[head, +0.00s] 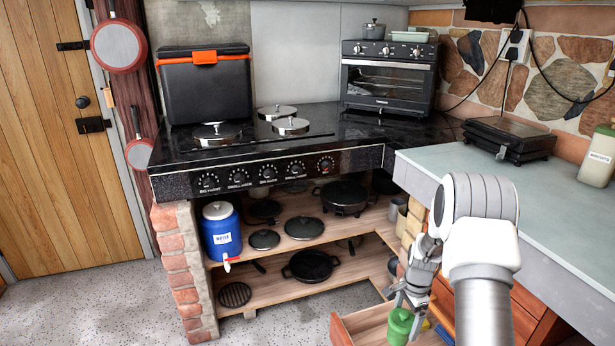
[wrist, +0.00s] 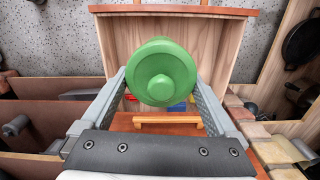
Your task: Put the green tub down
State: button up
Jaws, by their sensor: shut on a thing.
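The green tub (head: 398,326) is between the fingers of my gripper (head: 404,298), low at the right of the stove in the head view. In the wrist view the tub (wrist: 162,70) shows its round end, and my gripper (wrist: 160,82) is shut on its sides. An open wooden drawer (head: 358,327) lies around and below it; its pale inside (wrist: 222,50) shows behind the tub in the wrist view. I cannot tell whether the tub touches the drawer floor.
Small blue, red and yellow things (wrist: 178,106) lie partly hidden behind the tub. A wooden handle (wrist: 168,121) is near my fingers. The grey-green counter (head: 530,190) overhangs at the right. Open shelves with pans (head: 311,265) and a blue water jug (head: 221,235) stand left.

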jog(key=s+a+r+n, duration=0.1)
jog(key=a+r+n, duration=1.1)
jog(key=r+n, duration=0.25)
jog(key=s+r+p, duration=0.4)
jog(key=r+p, duration=0.3)
jog(key=p, duration=0.2)
jog(key=s+r+p, duration=0.4)
jog(key=r+p, duration=0.3)
jog(key=p, duration=0.2)
jog(key=shift+s+r, duration=0.3)
jog(key=shift+s, duration=0.05)
jog(key=shift+n, duration=0.25)
